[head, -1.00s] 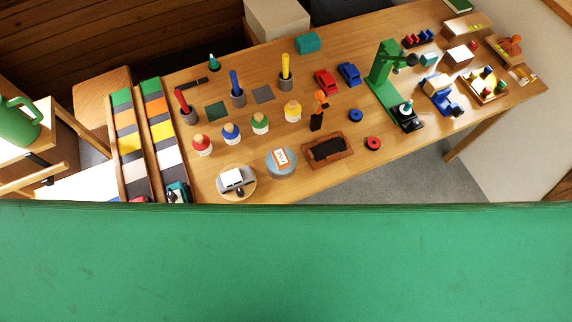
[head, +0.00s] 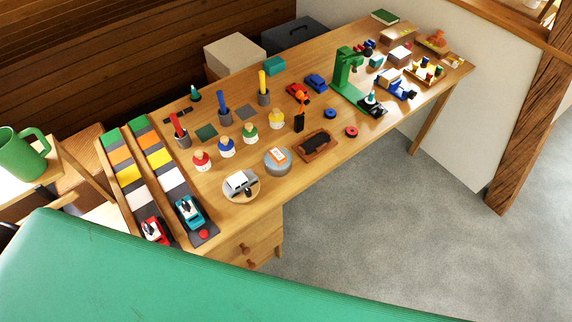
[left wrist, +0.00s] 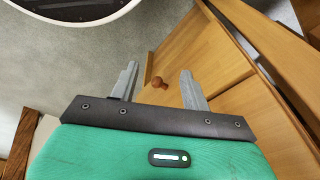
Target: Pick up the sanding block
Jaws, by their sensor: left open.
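I cannot tell for certain which object is the sanding block. Block-like things on the workbench (head: 225,105) in the head view are a teal block (head: 274,66) at the back edge, a pale-topped block (head: 399,55) toward the far right, and a white-topped piece on a round wooden disc (head: 240,182) near the front. My left gripper (left wrist: 160,72) shows in the left wrist view, its two grey fingers apart with nothing between them. Beyond them are a wooden drawer front and its round knob (left wrist: 156,82). My right gripper is in neither view.
Two long colour-striped trays (head: 166,166) lie at the bench's left end. A green press-like stand (head: 347,75) rises toward the right. A green mug (head: 22,153) stands on a side surface at left. Drawers (head: 250,242) sit under the front edge. Grey floor (head: 380,215) is open at right.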

